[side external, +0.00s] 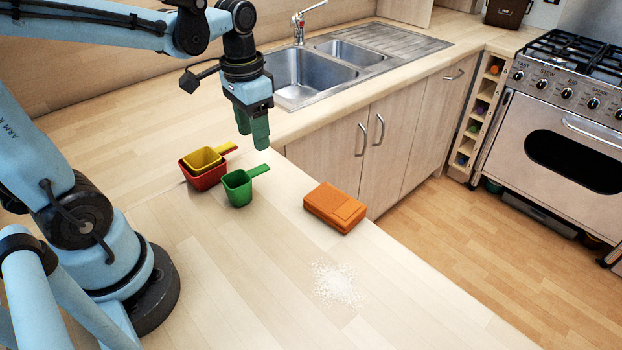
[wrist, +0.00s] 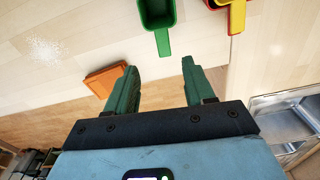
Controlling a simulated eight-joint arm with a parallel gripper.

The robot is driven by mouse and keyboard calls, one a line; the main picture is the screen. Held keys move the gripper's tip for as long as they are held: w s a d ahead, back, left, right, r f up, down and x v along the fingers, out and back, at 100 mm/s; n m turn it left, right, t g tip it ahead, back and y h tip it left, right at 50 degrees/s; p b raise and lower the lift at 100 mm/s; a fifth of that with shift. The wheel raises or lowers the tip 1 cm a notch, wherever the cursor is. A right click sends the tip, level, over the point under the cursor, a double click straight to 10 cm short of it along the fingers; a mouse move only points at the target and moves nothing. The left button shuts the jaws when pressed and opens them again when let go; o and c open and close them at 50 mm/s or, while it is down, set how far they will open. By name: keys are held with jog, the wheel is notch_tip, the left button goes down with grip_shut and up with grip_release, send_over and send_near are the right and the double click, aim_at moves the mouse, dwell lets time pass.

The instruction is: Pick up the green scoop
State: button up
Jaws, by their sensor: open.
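The green scoop (side external: 238,190) stands upright on the wooden counter, its handle pointing right and slightly back in the side view. In the wrist view the green scoop (wrist: 157,12) is at the top, cut by the edge, with its handle towards my gripper. My gripper (side external: 253,130) is above the counter, behind and slightly right of the scoop, with green fingers pointing down. In the wrist view my gripper (wrist: 158,80) has its two fingers apart with nothing between them. The scoop is beyond the fingertips, not touching them.
A red scoop (side external: 205,180) with a yellow scoop (side external: 202,160) nested in it stands just left of the green one. An orange box (side external: 335,207) lies to the right, near the counter edge. White grains (side external: 338,284) lie in front. A sink (side external: 310,72) is behind.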

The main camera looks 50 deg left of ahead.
aim_at(257, 170)
jog(key=shift+a+f, duration=0.2)
jog(key=shift+f, duration=0.1)
jog(key=shift+a+f, duration=0.1)
jog(key=shift+f, duration=5.7)
grip_shut()
